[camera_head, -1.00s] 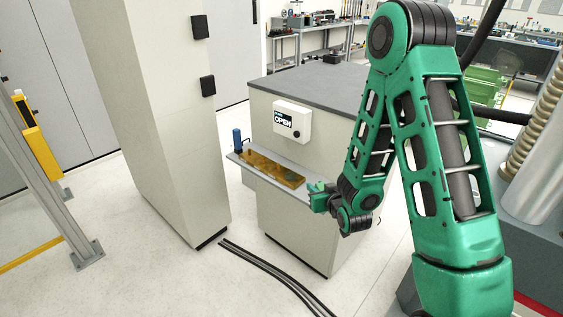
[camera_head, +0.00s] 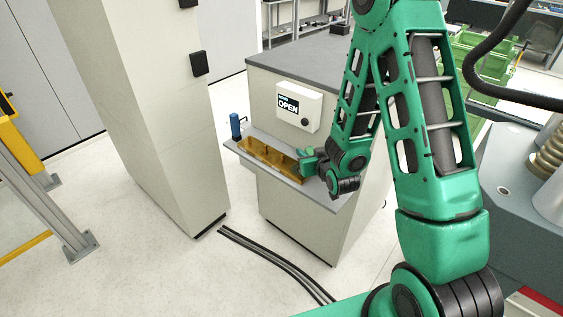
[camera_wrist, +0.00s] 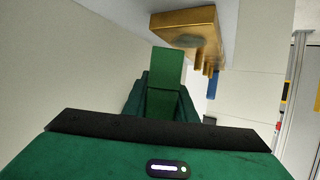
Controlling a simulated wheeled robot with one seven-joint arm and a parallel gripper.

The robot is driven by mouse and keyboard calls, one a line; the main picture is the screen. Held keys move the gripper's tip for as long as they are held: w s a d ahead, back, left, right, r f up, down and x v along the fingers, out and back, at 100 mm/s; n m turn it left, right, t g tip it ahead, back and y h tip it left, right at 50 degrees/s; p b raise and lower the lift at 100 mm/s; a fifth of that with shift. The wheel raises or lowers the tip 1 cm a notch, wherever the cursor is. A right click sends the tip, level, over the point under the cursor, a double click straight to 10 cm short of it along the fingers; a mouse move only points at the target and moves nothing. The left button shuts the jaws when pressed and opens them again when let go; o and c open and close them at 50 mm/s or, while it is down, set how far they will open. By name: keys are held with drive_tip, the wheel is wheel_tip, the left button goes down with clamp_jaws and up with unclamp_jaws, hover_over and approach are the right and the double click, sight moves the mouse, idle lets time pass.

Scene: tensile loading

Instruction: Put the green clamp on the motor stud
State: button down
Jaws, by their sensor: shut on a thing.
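My gripper (camera_head: 308,162) is at the right end of the brass-coloured rack on the shelf. In the wrist view, its two green fingers (camera_wrist: 160,98) are shut on a green block, which looks like the green clamp (camera_wrist: 167,67) and stands out beyond the fingertips. The brass rack (camera_wrist: 190,22) is just past the clamp there, with short posts along its side. In the head view the rack (camera_head: 268,160) lies lengthwise on the grey shelf. I cannot make out a motor stud in either view.
The grey shelf (camera_head: 238,148) juts from a pale cabinet (camera_head: 290,215) with an "OPEN" display box (camera_head: 298,106). A blue upright item (camera_head: 235,127) stands at the shelf's left end. A tall pale column (camera_head: 150,130) rises to the left. Black cables (camera_head: 270,260) cross the floor.

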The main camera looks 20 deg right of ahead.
drive_tip(key=shift+n+y, duration=0.6)
drive_tip(key=shift+y, duration=0.1)
drive_tip(key=w+a+r, duration=0.1)
drive_tip(key=a, duration=0.1)
drive_tip(key=w+a+r, duration=0.1)
drive_tip(key=w+a, duration=0.1)
drive_tip(key=a, duration=0.1)
drive_tip(key=w+a+r, duration=0.1)
drive_tip(key=a, duration=0.2)
drive_tip(key=shift+w+a, duration=0.1)
drive_tip(key=shift+w, duration=0.15)
drive_tip(key=w+a+r+y, duration=0.1)
drive_tip(key=a+r, duration=0.2)
drive_tip(key=a, duration=0.2)
drive_tip(key=w+a+r, duration=0.2)
drive_tip(key=a, duration=0.4)
drive_tip(key=shift+n, duration=0.4)
drive_tip(key=d+f, duration=0.2)
drive_tip(key=d, duration=0.2)
drive_tip(key=w+d+f, duration=0.1)
drive_tip(key=d+f, duration=0.1)
drive_tip(key=d, duration=0.1)
drive_tip(key=d+f, duration=0.2)
drive_tip(key=d, duration=0.2)
drive_tip(key=shift+w+d+f, duration=0.2)
drive_tip(key=shift+d+f, duration=0.05)
drive_tip(key=shift+d, duration=0.05)
drive_tip(key=shift+f, duration=2.05)
